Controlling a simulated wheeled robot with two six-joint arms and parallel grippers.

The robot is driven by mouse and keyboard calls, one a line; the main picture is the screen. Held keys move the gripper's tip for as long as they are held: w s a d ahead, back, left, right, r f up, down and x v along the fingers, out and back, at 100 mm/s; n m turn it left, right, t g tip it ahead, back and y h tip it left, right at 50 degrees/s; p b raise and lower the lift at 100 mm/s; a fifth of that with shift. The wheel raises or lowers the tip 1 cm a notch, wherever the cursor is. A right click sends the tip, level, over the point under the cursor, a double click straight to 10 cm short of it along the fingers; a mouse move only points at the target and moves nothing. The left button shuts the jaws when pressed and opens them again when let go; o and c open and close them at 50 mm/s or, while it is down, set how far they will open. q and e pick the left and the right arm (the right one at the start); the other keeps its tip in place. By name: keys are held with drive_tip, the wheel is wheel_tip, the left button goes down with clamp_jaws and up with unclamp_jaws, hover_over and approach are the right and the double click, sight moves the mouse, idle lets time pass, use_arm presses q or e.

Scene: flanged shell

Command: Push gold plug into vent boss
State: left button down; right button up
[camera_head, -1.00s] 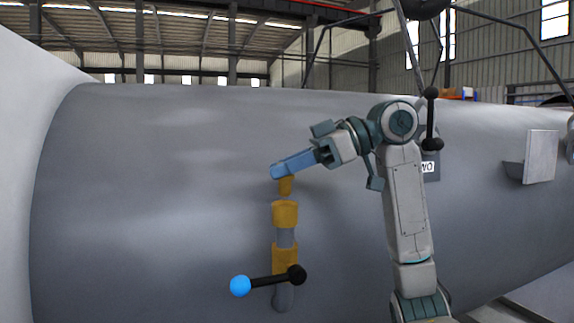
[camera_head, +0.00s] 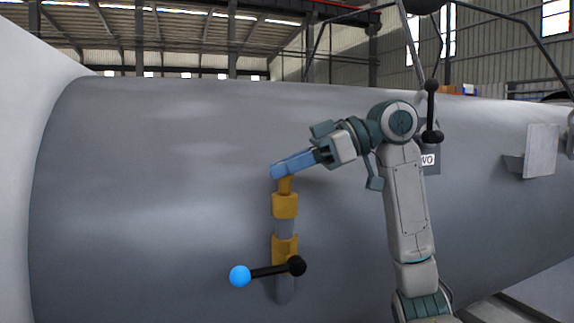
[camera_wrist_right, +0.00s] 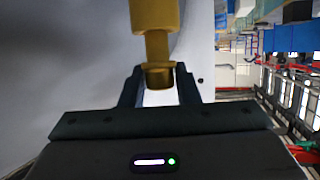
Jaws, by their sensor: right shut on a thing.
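My right gripper (camera_head: 282,168), with blue fingers, is shut on the gold plug (camera_head: 285,184) above the vent boss. The vent boss (camera_head: 285,206) is the gold upper end of an upright pipe on the grey shell's side. The plug's lower end meets the boss top in line with it; how deep it sits cannot be told. In the right wrist view, the plug (camera_wrist_right: 158,75) is between the two dark fingers, and the wider gold boss (camera_wrist_right: 154,14) is directly beyond it. My left gripper is not in view.
Below the boss, a black lever (camera_head: 268,271) with a blue ball end sticks out left from the pipe. The large grey shell (camera_head: 150,190) fills the background. A flat plate on a bracket (camera_head: 541,150) juts out at right. Open space lies left of the pipe.

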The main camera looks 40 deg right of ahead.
drive_tip(key=shift+f+b, duration=0.9)
drive_tip(key=shift+f, duration=0.4)
drive_tip(key=o, duration=1)
drive_tip(key=shift+s+d+r, duration=0.15)
drive_tip(key=shift+s+d, duration=0.1)
drive_tip(key=shift+d, duration=0.2)
drive_tip(key=b+v, duration=0.3)
drive_tip(key=v, duration=0.6)
drive_tip(key=shift+s+d+r, duration=0.15)
drive_tip(key=shift+d+r, duration=0.05)
drive_tip(key=shift+d, duration=0.1)
